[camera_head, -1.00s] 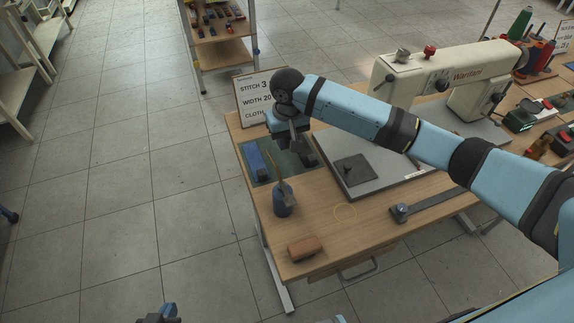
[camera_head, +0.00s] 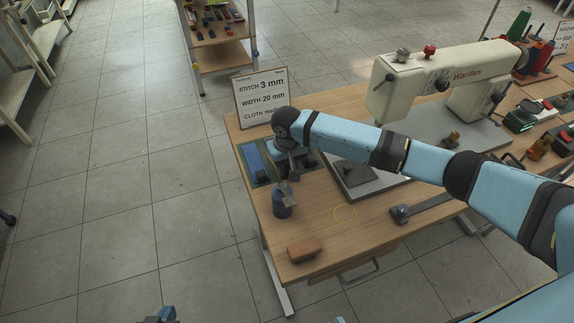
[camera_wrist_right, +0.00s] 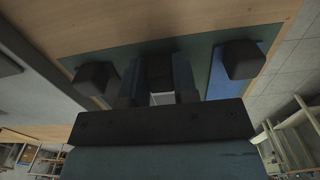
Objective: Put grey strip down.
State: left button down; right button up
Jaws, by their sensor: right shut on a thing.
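My right gripper (camera_wrist_right: 160,98) is shut on the dark grey strip (camera_wrist_right: 159,68), seen by its block-like end between the fingers in the right wrist view. It is low over the green mat (camera_wrist_right: 120,57) at the table's left end. Whether the strip touches the mat is hidden. A blue strip (camera_head: 256,160) with a dark end block (camera_wrist_right: 240,60) lies beside it on the mat. Another dark block (camera_wrist_right: 95,78) is on the other side. In the head view my right gripper (camera_head: 290,160) is partly covered by its wrist. My left gripper (camera_head: 160,316) barely shows at the bottom edge.
A sign (camera_head: 262,97) stands behind the mat. A blue pot with a tool (camera_head: 283,206) stands just in front, and a brown block (camera_head: 304,249) lies near the table edge. A grey plate (camera_head: 375,187) and the sewing machine (camera_head: 430,78) are to the right.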

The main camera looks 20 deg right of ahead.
jog(key=shift+f, duration=0.1)
jog(key=o, duration=0.9)
jog(key=shift+r, duration=0.3)
notch_tip(320, 180, up, 12)
jog(key=p, duration=0.1)
jog(key=shift+f, duration=0.2)
jog(key=shift+r, duration=0.1)
